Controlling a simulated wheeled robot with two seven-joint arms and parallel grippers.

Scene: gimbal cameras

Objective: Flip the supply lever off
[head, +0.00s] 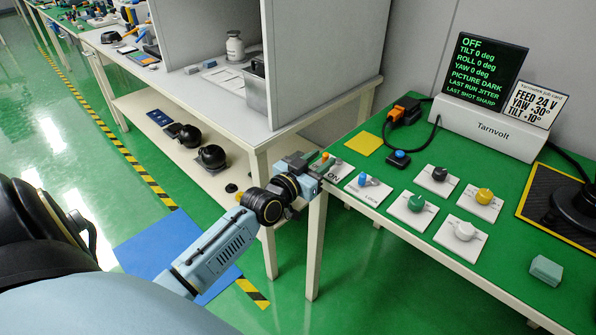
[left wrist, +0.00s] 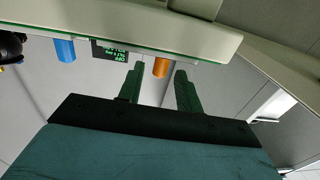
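The supply lever seems to be the one with the orange tip (head: 325,156), on a white plate at the bench's near left corner. My left gripper (head: 312,164) is at that plate and partly hides the lever. In the left wrist view, which looks upside down, the orange tip (left wrist: 161,67) shows between my two open fingers (left wrist: 160,88), with a gap visible on both sides. The lever's base is hidden there. The display (head: 484,70) reads OFF at the top, with tilt, roll and yaw at 0 deg and picture dark. My right gripper is not in view.
A blue lever (head: 362,180) stands on the neighbouring plate; it also shows in the left wrist view (left wrist: 65,50). Green (head: 416,203), black (head: 439,174), yellow (head: 484,196) and white (head: 464,231) knobs sit to the right.

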